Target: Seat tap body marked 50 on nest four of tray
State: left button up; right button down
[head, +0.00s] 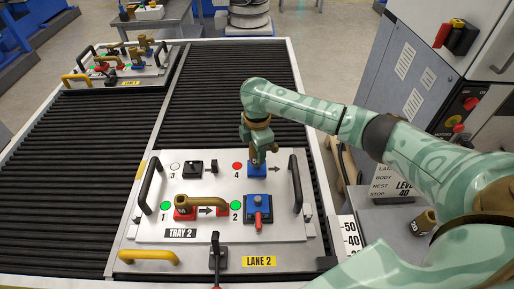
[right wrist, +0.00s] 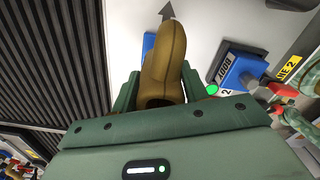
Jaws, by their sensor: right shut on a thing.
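My right gripper (head: 258,160) is over nest four at the back right of tray 2 (head: 150,228). In the right wrist view it is shut on a brass tap body (right wrist: 163,65), whose spout points up the picture toward a dark arrow (right wrist: 166,12). I cannot read a 50 on it. Nest four (head: 256,171) is a blue block directly below the gripper, with a red lamp (head: 237,166) beside it. A blue edge (right wrist: 148,45) shows behind the body. Whether the body touches the nest is hidden. My left gripper is not in view.
Nest one holds a brass body (head: 203,201); nest two (head: 257,200) is blue with a red lever; nest three (head: 193,168) is black. Black handles (head: 150,180) flank the nests. Another brass part (head: 423,222) stands at right. A second tray (head: 118,78) is at back left.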

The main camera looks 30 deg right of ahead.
jog(key=shift+f, duration=1.5)
jog(key=c, duration=0.7)
grip_release()
notch_tip(320, 180, up, 16)
jog(key=p, duration=0.5)
jog(key=shift+r, duration=0.15)
